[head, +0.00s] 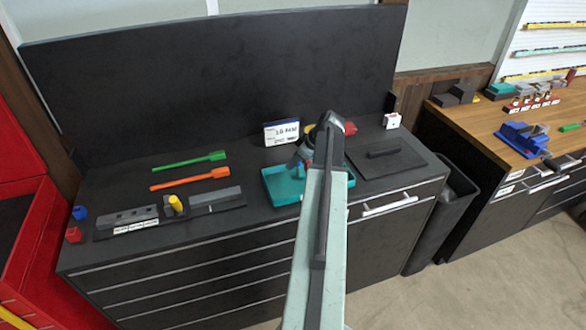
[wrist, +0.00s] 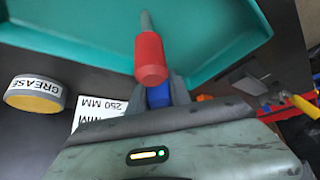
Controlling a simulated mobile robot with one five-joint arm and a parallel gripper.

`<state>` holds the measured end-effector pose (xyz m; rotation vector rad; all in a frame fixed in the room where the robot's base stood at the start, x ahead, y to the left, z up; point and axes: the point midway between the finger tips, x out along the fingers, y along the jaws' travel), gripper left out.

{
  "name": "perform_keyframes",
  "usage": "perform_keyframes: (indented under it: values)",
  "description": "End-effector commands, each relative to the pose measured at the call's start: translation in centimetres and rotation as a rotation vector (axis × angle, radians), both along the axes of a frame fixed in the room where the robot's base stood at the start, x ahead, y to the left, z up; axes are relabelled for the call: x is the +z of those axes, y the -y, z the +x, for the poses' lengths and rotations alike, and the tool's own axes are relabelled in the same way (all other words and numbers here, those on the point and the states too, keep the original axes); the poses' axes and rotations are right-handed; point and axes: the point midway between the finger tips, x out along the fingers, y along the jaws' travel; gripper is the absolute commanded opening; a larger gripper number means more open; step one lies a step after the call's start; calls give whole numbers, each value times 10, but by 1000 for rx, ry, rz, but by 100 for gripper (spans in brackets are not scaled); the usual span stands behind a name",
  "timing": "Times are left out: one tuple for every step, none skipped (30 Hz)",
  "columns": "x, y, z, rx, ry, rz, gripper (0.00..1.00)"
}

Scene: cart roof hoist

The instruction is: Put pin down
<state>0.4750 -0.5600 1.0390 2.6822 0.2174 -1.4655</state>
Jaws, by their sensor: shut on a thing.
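The pin (wrist: 151,58) has a red body and a grey tip in the wrist view. A blue part (wrist: 158,96) sits behind the red body, between the grey fingers of my gripper (wrist: 160,90). My gripper is shut on it. The pin's tip points into the teal tray (wrist: 225,35), overlapping its floor in the picture; I cannot tell whether it touches. In the head view the teal tray (head: 275,190) stands on the black cabinet top, and my gripper (head: 305,155) is at its back right part. My arm hides part of the tray, and I cannot make out the pin there.
A grease can (wrist: 36,95) and white label card (wrist: 96,110) lie beside the tray. A black plate with a handle (head: 385,155) lies right. Green (head: 190,160) and orange (head: 190,179) tools and a grey block with a yellow knob (head: 175,203) lie left.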

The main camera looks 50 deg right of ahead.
Motion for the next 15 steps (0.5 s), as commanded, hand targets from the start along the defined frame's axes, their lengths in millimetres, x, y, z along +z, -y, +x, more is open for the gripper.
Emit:
perform_keyframes:
  values:
    - [-11, 0, -1, -1, 0, 0, 0]
    - [-10, 0, -1, -1, 0, 0, 0]
    - [-8, 0, -1, -1, 0, 1, 0]
    - [-7, 0, -1, -1, 0, 1, 0]
    - [-6, 0, -1, -1, 0, 0, 0]
    - [-6, 1, -1, -2, 0, 0, 0]
    - [-6, 1, -1, -2, 0, 0, 0]
    - [-6, 1, -2, -4, 0, 0, 0]
    - [-8, 1, -2, -4, 0, 0, 0]
    - [-9, 2, -2, -4, 0, 0, 0]
    - [-10, 2, -3, -4, 0, 0, 0]
    - [-12, 2, -3, -5, 0, 0, 0]
    - [-10, 2, -3, -5, 0, 0, 33]
    - [-9, 2, -3, -6, 0, 0, 41]
    - [-9, 2, -3, -6, 0, 0, 46]
